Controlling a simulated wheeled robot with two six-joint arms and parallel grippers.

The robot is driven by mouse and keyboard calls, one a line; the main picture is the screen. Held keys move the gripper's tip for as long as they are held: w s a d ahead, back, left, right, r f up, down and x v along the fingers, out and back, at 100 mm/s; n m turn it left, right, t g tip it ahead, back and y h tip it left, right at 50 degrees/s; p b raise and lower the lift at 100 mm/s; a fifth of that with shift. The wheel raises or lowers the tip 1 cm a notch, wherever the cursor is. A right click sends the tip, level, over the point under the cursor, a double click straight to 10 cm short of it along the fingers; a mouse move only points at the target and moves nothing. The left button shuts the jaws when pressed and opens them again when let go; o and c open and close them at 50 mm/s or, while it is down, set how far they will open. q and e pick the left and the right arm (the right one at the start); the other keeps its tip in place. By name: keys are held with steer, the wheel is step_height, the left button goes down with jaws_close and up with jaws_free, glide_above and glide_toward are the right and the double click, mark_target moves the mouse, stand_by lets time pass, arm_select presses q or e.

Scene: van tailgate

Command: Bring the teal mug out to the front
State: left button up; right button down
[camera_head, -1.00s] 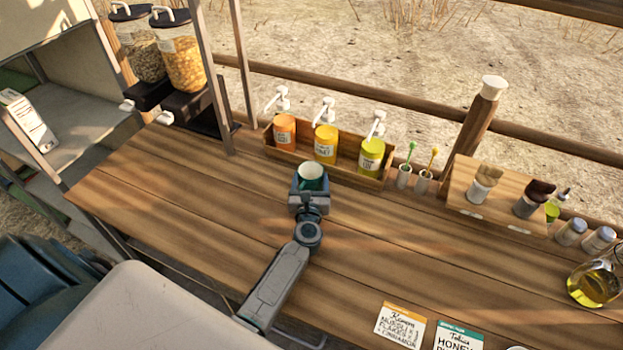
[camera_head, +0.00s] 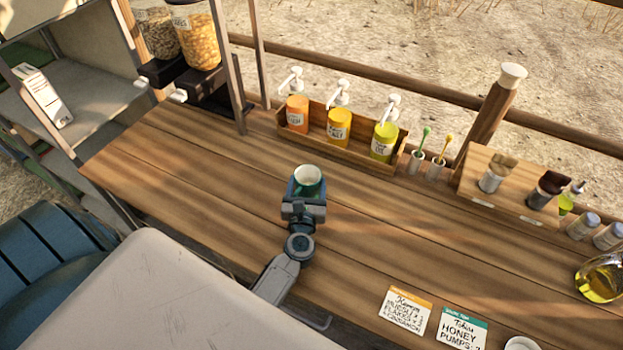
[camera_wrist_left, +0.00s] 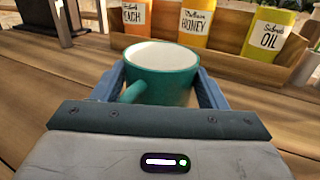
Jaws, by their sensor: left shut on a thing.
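The teal mug (camera_head: 308,181) is upright with a white inside, near the middle of the wooden counter (camera_head: 200,165). My left gripper (camera_head: 306,188) is shut on it from the near side. In the left wrist view the mug (camera_wrist_left: 165,75) sits between the two blue fingers of my left gripper (camera_wrist_left: 163,92), its handle pointing toward the camera at lower left. I cannot tell whether the mug's base touches the counter. My right gripper is not in view.
A wooden rack (camera_head: 318,137) with orange, yellow and lime pump bottles stands behind the mug. Two cereal dispensers (camera_head: 197,45) stand at the back left. Order cards (camera_head: 405,311) and a white bowl (camera_head: 522,344) lie at the front right. Counter around the mug is clear.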

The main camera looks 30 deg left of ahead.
arm_select(q)
steer(key=s+b, duration=0.1)
steer(key=s, duration=0.3)
steer(key=shift+s+d+f, duration=0.1)
steer(key=shift+s, duration=0.3)
steer(key=shift+s+d+b, duration=0.15)
steer(key=shift+s+b, duration=0.4)
steer(key=shift+s, duration=1.85)
steer(key=o, duration=1.2)
steer(key=shift+c, duration=0.2)
